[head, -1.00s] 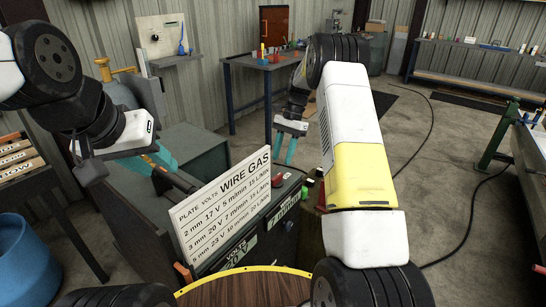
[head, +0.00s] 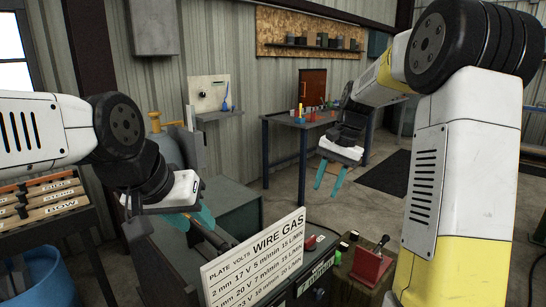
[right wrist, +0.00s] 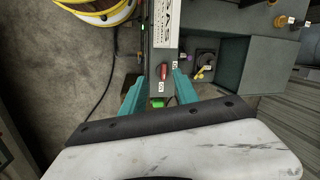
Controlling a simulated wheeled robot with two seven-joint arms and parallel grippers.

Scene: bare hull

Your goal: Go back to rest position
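My left gripper (head: 196,224) is at the left of the head view, above the grey-green machine (head: 233,205). Its teal fingers look apart, with a dark bar of the machine showing close by; I see nothing held. My right gripper (head: 329,187) hangs in the middle of the head view, fingers pointing down, open and empty. In the right wrist view its two teal fingers (right wrist: 155,92) are apart, with the machine's front panel below and a red switch (right wrist: 163,71) between them in the picture. My right forearm fills the right side of the head view.
A white wire and gas sign (head: 255,262) stands on the machine below my left gripper. A red block with a black lever (head: 371,267) is at lower right. A blue bin (head: 45,283) is at lower left. Floor is clear at centre right.

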